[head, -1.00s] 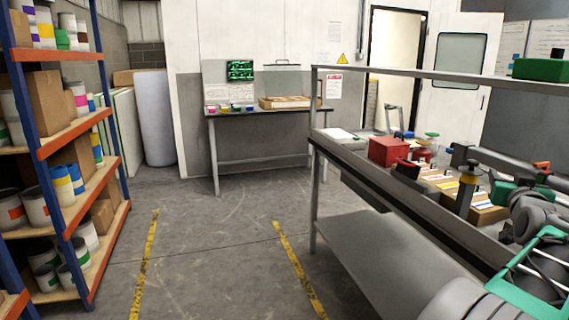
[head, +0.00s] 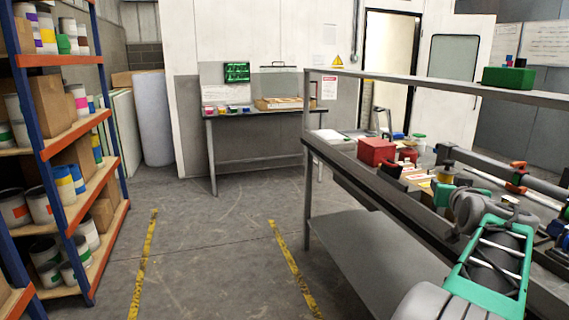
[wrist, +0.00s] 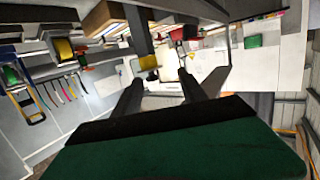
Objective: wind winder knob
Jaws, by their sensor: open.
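A black and yellow knob-like part (head: 445,178) stands on the bench in the head view, close beside the end of my arm. I cannot tell for sure that it is the winder knob. In the wrist view, a yellow part on a dark post (wrist: 149,62) shows beyond my fingertips, roughly between them and nearer the left finger. My gripper (wrist: 161,77) is open, with nothing between its two dark fingers. In the head view my grey and green arm reaches in from the lower right, and my fingers cannot be made out clearly.
The bench (head: 345,160) holds a red box (head: 376,152), and a green box (head: 508,77) sits on the rail above. A paint shelf (head: 75,140) stands at left. A table (head: 255,113) is at the back wall. The floor between is clear.

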